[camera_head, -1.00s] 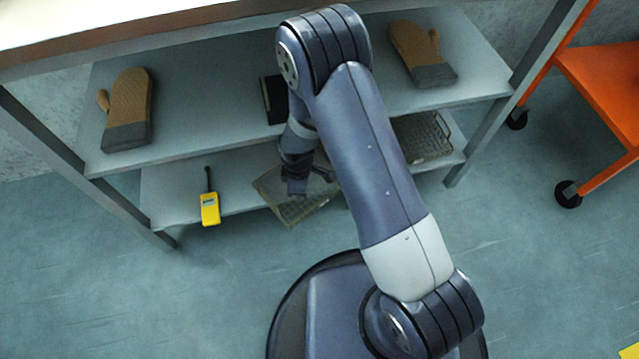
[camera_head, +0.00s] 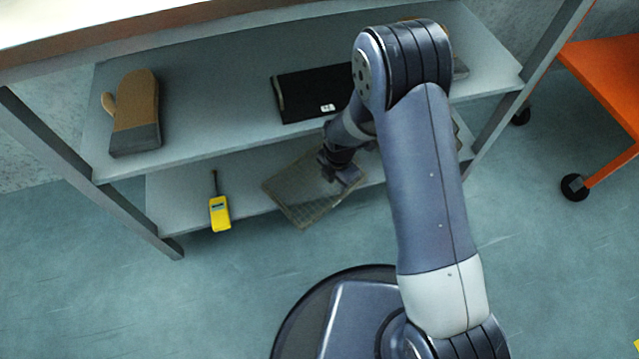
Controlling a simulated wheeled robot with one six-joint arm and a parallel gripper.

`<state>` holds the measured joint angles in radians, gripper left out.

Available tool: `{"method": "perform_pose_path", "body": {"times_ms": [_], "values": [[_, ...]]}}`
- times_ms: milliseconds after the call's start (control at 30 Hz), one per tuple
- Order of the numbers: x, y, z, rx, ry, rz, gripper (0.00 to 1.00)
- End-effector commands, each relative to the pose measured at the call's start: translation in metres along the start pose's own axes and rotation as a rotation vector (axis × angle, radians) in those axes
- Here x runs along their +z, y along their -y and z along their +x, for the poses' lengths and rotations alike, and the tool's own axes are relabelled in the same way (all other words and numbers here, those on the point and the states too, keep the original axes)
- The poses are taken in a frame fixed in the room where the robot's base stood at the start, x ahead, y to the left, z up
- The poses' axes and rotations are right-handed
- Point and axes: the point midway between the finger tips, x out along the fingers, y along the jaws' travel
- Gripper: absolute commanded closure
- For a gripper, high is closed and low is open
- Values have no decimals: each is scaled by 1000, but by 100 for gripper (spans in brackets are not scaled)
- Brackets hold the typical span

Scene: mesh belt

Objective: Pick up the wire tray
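A flat mesh wire tray (camera_head: 300,190) lies at an angle on the lower shelf, its front corner sticking out past the shelf edge. My gripper (camera_head: 352,180) is over the right part of this tray, pointing down. The fingers are small and dark, so I cannot tell whether they are open or shut, or whether they touch the mesh. A second wire tray (camera_head: 457,134) on the right of the lower shelf is almost fully hidden behind my arm.
The upper shelf (camera_head: 220,110) overhangs the back of the lower shelf. It bears an oven mitt (camera_head: 136,112) and a black flat object (camera_head: 308,92). A yellow handheld device (camera_head: 220,212) lies left of the tray. An orange cart (camera_head: 605,85) stands at right.

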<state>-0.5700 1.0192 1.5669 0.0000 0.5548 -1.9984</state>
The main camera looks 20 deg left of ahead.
Motion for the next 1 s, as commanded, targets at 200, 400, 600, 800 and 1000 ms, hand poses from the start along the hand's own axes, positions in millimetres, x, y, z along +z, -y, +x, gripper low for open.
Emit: {"method": "perform_pose_path", "body": {"times_ms": [200, 400, 600, 800, 1000], "values": [[0, 1, 38, -3, -1, 2, 70], [0, 1, 54, -1, 0, 3, 70], [2, 3, 78, -2, -1, 4, 70], [2, 3, 102, 0, -1, 4, 70], [2, 2, 101, 0, -1, 3, 70]]}}
